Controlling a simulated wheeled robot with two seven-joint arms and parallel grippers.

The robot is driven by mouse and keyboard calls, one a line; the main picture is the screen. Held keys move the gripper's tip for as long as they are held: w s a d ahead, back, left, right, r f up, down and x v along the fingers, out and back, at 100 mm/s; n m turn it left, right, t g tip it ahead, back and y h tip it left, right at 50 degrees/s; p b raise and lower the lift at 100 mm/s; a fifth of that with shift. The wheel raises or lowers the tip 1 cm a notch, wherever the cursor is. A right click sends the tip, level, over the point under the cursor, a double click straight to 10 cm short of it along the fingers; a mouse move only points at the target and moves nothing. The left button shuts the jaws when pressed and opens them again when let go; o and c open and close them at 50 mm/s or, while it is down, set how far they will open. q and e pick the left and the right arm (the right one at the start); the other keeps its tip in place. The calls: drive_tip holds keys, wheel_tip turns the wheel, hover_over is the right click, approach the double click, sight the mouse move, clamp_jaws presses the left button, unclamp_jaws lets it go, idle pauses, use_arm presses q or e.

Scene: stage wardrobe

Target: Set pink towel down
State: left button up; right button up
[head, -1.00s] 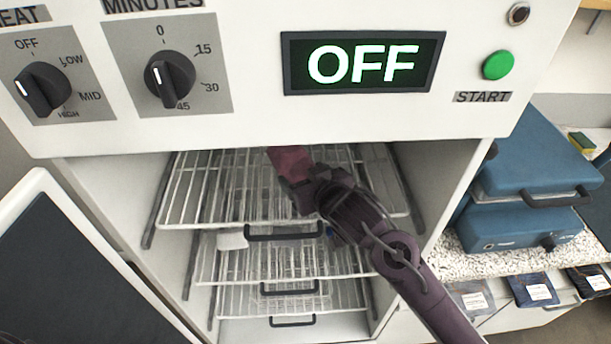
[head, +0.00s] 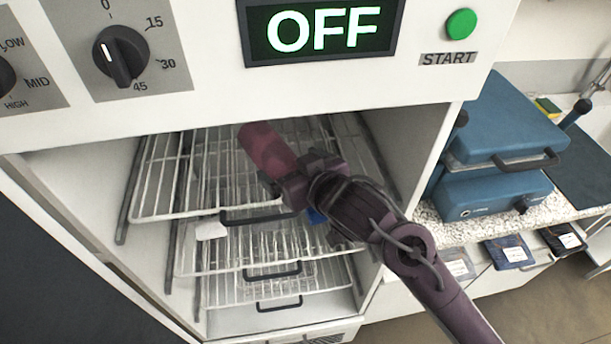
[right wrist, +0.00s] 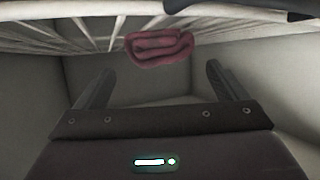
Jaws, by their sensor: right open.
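The pink towel (head: 265,148) is a folded roll at the top wire rack (head: 160,205) inside the open white cabinet. My right gripper (head: 282,182) reaches into the cabinet from the lower right, at the towel's near end. In the right wrist view the towel (right wrist: 158,50) shows beyond the open fingers (right wrist: 158,88), against the rack wires at the top of the picture. A gap shows between the towel and the fingers there. My left gripper is in neither current view.
Lower racks with dark handles (head: 272,270) are below. The cabinet's right wall (head: 425,150) stands close to my right arm. The control panel (head: 200,60) overhangs the opening; its display reads OFF. A blue press (head: 495,190) stands on the speckled counter at right.

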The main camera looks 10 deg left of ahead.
drive_tip(key=v, duration=0.5)
drive_tip(key=shift+s+d+r, duration=0.1)
drive_tip(key=shift+s+d, duration=0.05)
drive_tip(key=shift+s, duration=0.1)
